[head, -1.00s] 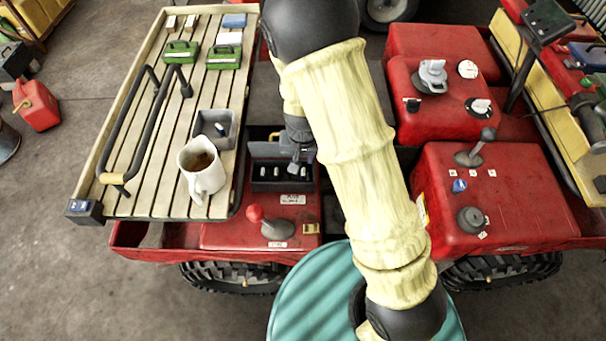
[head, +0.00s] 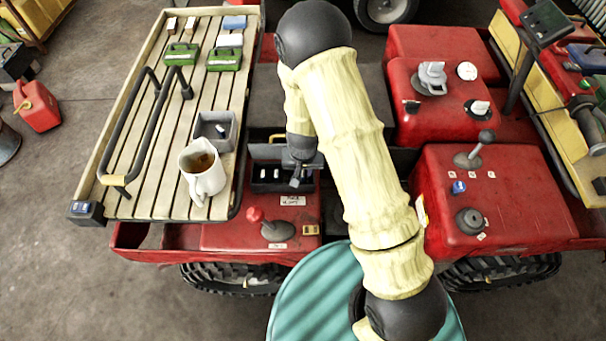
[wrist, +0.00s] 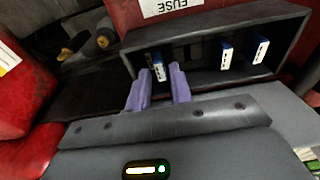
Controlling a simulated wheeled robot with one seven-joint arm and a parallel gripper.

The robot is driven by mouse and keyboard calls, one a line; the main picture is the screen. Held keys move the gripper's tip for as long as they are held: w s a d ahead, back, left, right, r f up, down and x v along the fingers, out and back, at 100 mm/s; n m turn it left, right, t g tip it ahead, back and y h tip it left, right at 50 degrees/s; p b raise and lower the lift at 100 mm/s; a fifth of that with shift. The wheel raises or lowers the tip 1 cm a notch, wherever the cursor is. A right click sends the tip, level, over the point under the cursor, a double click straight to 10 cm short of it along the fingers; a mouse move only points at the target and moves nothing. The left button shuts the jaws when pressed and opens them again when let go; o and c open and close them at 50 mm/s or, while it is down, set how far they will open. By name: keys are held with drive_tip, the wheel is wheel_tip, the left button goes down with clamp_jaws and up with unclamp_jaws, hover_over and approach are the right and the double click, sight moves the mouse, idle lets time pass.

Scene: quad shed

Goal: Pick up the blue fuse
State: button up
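Three blue fuses with white faces stand in the dark fuse box in the wrist view. The left one (wrist: 158,66) is apart from the other two, the middle-right one (wrist: 227,54) and the rightmost one (wrist: 260,50).
A red-knobbed lever (head: 262,222) stands in front of the box. A slatted rack with a mug (head: 203,175) and a grey bin (head: 215,130) is to the left.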

drive_tip(key=shift+w+f, duration=0.15)
drive_tip(key=shift+f, duration=0.6)
clamp_jaws()
